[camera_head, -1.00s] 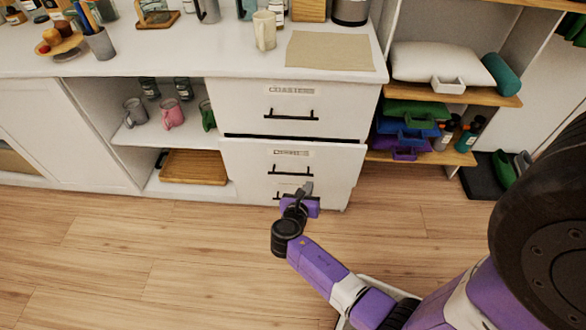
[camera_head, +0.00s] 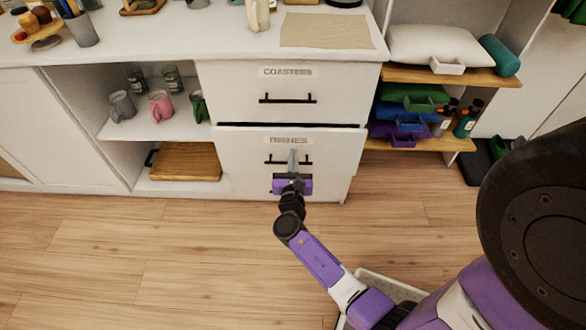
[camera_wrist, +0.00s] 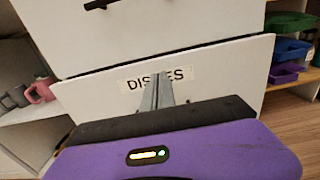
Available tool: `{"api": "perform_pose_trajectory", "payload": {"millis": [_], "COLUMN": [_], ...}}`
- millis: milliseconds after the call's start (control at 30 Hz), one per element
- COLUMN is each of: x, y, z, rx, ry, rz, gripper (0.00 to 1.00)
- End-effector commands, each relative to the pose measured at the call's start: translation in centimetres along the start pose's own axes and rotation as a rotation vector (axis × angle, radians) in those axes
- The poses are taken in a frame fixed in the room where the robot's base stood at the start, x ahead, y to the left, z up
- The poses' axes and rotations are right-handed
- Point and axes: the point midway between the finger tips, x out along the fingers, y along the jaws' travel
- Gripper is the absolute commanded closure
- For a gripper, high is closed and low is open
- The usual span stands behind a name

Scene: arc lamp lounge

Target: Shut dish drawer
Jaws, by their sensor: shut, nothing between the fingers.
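The dish drawer (camera_head: 240,165) is the white front labelled DISHES, below the COASTERS drawer. It looks slightly out, with a dark gap along its top edge. Its black handle (camera_head: 273,161) shows on both sides of my fingers. My gripper (camera_head: 293,156) is shut and empty, with its fingers pointing at the drawer front just below the label. In the wrist view, the fingertips (camera_wrist: 161,78) overlap the middle of the DISHES label (camera_wrist: 135,84). I cannot tell whether they touch the front. The handle is hidden in the wrist view.
The COASTERS drawer (camera_head: 235,95) above has its own black handle. Open shelves with mugs (camera_head: 160,104) and a wooden board (camera_head: 187,161) are at left. Shelves with coloured bins (camera_head: 405,115) stand at right. The wooden floor (camera_head: 140,250) in front is clear.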

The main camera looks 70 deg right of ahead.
Motion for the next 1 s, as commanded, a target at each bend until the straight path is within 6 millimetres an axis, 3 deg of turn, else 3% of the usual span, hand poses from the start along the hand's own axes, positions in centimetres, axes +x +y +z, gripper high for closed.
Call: {"api": "perform_pose_trajectory", "payload": {"millis": [200, 400, 1000], "x": [4.1, 6.3, 7.8], "y": [0.0, 0.0, 0.0], "z": [-0.1, -0.1, -0.1], "rx": [-0.001, -0.001, -0.003], "ry": [-0.002, -0.001, -0.002], "rz": [-0.001, 0.000, 0.000], "gripper": [1.00, 1.00, 1.00]}}
